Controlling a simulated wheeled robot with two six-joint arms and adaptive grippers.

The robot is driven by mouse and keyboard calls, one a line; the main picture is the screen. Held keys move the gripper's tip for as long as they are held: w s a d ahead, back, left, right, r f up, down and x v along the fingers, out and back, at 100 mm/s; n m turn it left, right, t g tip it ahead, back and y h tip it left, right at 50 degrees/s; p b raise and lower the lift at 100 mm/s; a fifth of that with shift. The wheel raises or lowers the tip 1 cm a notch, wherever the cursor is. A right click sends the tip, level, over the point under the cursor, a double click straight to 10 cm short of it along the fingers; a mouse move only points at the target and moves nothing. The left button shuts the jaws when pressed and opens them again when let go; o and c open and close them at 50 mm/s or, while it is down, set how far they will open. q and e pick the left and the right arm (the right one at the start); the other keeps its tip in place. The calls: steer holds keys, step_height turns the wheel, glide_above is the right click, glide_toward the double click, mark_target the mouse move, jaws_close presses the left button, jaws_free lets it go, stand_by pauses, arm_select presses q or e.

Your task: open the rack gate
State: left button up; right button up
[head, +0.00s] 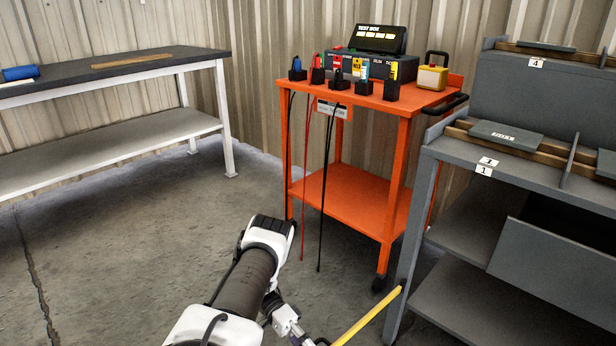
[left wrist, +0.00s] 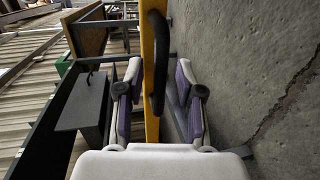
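A yellow gate bar (head: 368,317) runs from the rack's front left leg down to the bottom edge of the head view. In the left wrist view the yellow bar (left wrist: 150,125) runs lengthwise, with a black handle (left wrist: 157,60) on it. My left gripper (left wrist: 160,92) is open. Its two purple-lined fingers stand on either side of the bar and handle, with gaps visible on both sides. In the head view my left arm rises from the bottom, and its fingers cannot be made out there. My right gripper is in neither view.
The grey rack (head: 405,225) stands at right with several labelled shelves. An orange cart (head: 345,195) with a test box (head: 380,40) and two hanging cables stands behind my arm. A workbench (head: 110,70) is at left. Concrete floor is clear between bench and cart.

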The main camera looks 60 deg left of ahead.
arm_select(q)
steer(key=v, duration=0.7)
steer(key=shift+a, duration=0.25)
